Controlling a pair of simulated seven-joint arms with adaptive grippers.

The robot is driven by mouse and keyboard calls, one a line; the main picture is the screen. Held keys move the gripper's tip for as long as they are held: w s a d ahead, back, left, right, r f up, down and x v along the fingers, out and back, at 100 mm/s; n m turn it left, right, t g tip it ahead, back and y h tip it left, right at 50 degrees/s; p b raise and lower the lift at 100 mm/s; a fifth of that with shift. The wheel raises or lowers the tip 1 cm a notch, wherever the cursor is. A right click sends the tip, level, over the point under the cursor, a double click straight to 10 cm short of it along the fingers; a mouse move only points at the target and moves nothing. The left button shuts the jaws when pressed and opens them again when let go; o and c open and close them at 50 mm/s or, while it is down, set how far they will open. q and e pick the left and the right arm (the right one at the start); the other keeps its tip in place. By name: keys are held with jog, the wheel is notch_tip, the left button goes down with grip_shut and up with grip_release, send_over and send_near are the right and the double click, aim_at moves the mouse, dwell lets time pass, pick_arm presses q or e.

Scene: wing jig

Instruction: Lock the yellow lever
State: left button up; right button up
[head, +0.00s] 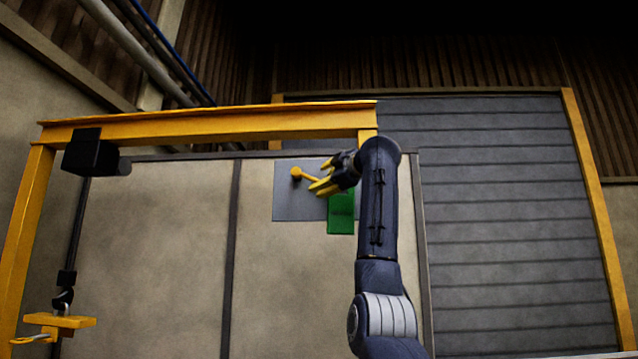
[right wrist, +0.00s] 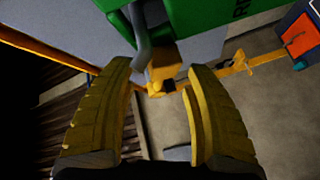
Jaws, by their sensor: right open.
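The yellow lever (head: 297,173) has a round knob-like end and sits on a grey panel (head: 290,205). Its arm runs right toward my right gripper (head: 318,188), which partly hides it. The right gripper's yellow fingers are spread and point left, close to the lever. In the right wrist view the open fingers (right wrist: 160,115) stand either side of a gap. A yellow block-like piece (right wrist: 162,65) shows beyond the gap; I cannot tell whether the fingers touch it. A green plate (head: 341,214) is just below the right gripper. My left gripper is not in view.
A yellow beam frame (head: 210,125) spans above the panel. A black box (head: 90,153) hangs on it at left, with a rod down to a yellow fitting (head: 60,321). A grey slatted shutter (head: 500,220) fills the right. The pale wall left of the panel is clear.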

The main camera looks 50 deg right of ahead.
jog(key=shift+x, duration=1.15)
grip_shut()
